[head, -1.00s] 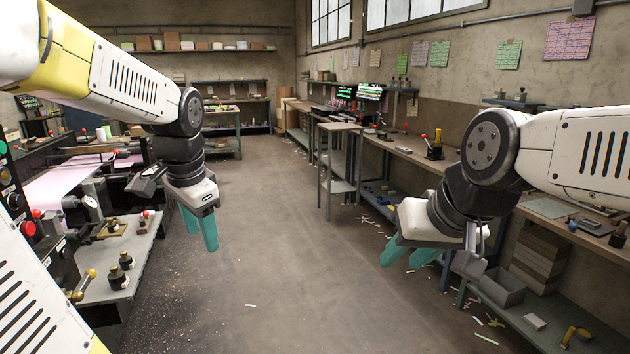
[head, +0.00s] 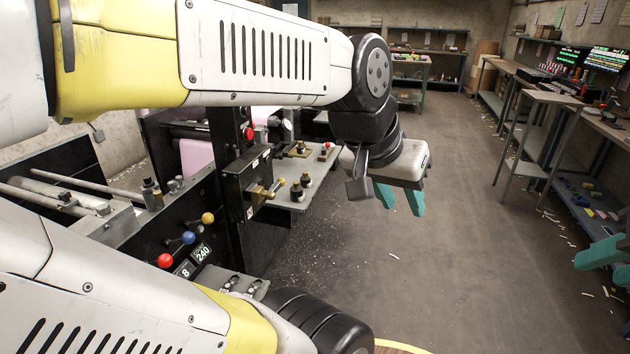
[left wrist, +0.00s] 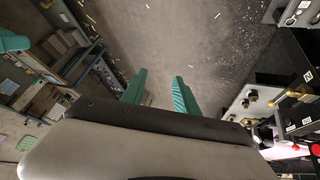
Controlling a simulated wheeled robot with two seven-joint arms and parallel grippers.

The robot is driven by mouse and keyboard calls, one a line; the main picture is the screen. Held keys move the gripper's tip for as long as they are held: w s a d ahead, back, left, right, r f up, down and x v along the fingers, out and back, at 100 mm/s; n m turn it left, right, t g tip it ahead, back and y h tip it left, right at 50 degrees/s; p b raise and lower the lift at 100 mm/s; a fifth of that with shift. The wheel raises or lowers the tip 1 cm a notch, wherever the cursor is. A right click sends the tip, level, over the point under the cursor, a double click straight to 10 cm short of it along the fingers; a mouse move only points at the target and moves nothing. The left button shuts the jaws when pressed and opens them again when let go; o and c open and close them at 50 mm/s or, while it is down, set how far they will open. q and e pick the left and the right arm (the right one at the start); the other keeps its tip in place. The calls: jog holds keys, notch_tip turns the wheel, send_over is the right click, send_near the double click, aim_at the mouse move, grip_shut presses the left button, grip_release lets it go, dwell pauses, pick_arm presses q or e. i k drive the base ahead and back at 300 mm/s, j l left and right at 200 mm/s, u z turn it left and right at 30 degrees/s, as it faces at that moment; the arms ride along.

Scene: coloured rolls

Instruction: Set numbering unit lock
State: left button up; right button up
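The machine stands at the left in the head view. Its dark side panel (head: 165,225) carries levers with a red knob (head: 165,260), a blue knob (head: 188,237) and a yellow knob (head: 208,218), above number plates reading 8 and 240 (head: 202,252). A brass handle (head: 265,190) sits on a black box (head: 243,180). I cannot tell which part is the numbering unit lock. My left gripper (head: 400,199) is open and empty over the floor, right of the machine; its fingers are apart in the left wrist view (left wrist: 158,92). My right gripper (head: 608,262) is cut off at the right edge; its fingers look apart and empty.
A side shelf (head: 312,172) on the machine holds small black-and-brass parts. Workbenches and a metal stand (head: 530,130) line the right wall. The floor (head: 450,200) between is clear, with paper scraps.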

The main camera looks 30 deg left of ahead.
aim_at(258, 194)
jog(key=u, duration=1.6)
